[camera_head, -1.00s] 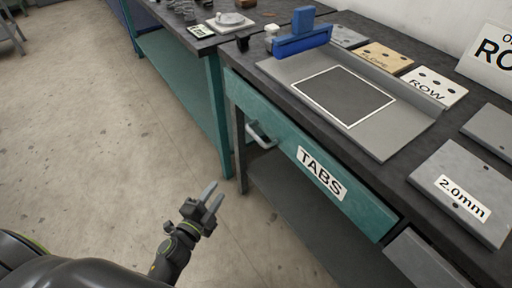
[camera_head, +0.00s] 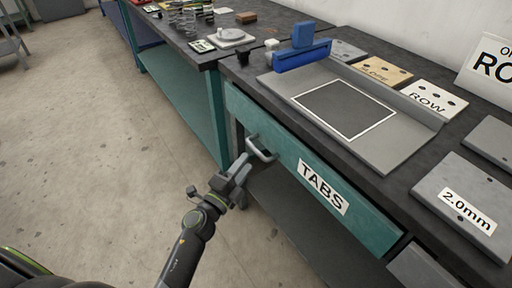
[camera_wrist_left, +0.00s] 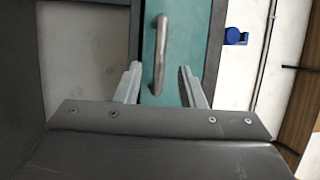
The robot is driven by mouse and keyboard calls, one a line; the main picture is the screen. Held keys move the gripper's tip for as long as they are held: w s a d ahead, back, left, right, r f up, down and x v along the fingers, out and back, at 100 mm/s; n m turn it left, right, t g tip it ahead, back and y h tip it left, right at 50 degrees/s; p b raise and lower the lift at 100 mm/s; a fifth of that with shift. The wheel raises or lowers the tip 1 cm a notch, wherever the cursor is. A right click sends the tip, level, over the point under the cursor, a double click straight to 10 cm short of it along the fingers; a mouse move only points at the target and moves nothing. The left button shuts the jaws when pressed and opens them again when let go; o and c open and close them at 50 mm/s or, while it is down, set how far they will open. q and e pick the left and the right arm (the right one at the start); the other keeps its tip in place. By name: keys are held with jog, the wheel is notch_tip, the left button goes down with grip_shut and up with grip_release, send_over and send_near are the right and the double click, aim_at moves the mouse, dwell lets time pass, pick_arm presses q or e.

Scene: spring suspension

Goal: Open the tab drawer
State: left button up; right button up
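The tab drawer (camera_head: 350,211) is a teal front with a "TABS" label under the dark workbench top, and it looks shut. Its metal bar handle (camera_head: 262,149) sits near the left end of the front. My left gripper (camera_head: 243,168) is just left of and slightly below the handle in the head view. The left gripper is open and empty. My right gripper is not in view.
On the bench top are a grey tray with a blue block (camera_head: 301,53), plates marked "SLOPE" and "ROW" (camera_head: 427,98), and a "2.0mm" plate (camera_head: 466,200). A second teal bench (camera_head: 180,85) stands to the left. The floor (camera_head: 90,150) on the left is clear.

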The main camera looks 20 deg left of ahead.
aim_at(256, 147)
pick_arm(q)
jog(key=x, duration=0.6)
jog(key=shift+w+d, duration=0.15)
jog(key=shift+w, duration=0.25)
jog(key=shift+c, duration=0.5)
grip_shut()
